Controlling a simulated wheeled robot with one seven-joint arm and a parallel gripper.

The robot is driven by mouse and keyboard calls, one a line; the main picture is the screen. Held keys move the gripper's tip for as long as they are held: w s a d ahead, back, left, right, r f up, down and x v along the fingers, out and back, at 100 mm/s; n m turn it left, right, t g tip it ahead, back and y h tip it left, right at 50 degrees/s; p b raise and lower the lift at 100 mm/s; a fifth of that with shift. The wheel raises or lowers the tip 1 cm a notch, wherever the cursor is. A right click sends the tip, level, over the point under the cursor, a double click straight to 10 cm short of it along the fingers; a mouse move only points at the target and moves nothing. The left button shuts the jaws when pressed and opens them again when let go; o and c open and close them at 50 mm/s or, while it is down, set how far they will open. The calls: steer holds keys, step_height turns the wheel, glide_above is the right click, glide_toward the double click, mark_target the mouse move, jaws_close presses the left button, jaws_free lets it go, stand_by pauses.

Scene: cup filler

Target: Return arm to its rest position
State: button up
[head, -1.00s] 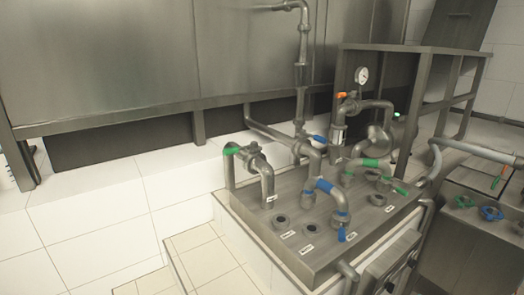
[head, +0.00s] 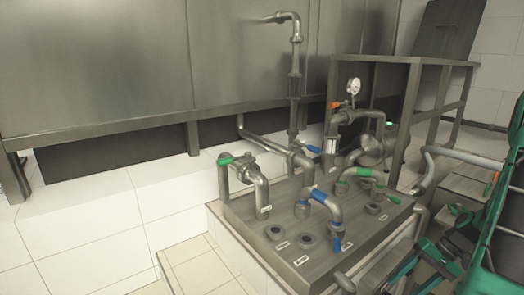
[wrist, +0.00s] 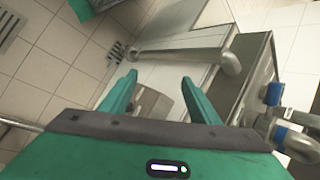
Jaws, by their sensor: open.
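My gripper (wrist: 158,78) shows in the wrist view with its two green fingers spread apart. Nothing is held between them; floor tiles and grey metal parts show beyond the gap. In the head view, my green and dark arm fills the right edge, over the right end of the pipe station. Green parts of it reach in at the lower right, beside the metal panel. The gripper's exact outline is hard to make out there.
A metal panel (head: 300,250) carries pipes with blue and green valve handles (head: 318,194). A pressure gauge (head: 354,86) and a metal frame (head: 412,100) stand behind it. In the wrist view, a grey pipe (wrist: 180,56) lies ahead, with tiled floor (wrist: 62,60) at left.

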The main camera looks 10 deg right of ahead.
steer(key=s+a+r+n+g+h, duration=0.1)
steer(key=s+a+r+h, duration=0.1)
steer(key=a+r, duration=0.45)
steer(key=s+a+r+g+h, duration=0.1)
steer(key=s+a+r+h, duration=0.2)
steer(key=r, duration=0.6)
steer(key=s+a+r+h, duration=0.1)
steer(key=s+a+r, duration=0.4)
steer(key=s, duration=0.4)
steer(key=shift+a+r+t+h, duration=0.25)
steer(key=shift+a+t+h, duration=0.05)
steer(key=shift+a, duration=0.4)
steer(key=shift+w+f, duration=0.25)
steer(key=shift+w, duration=0.3)
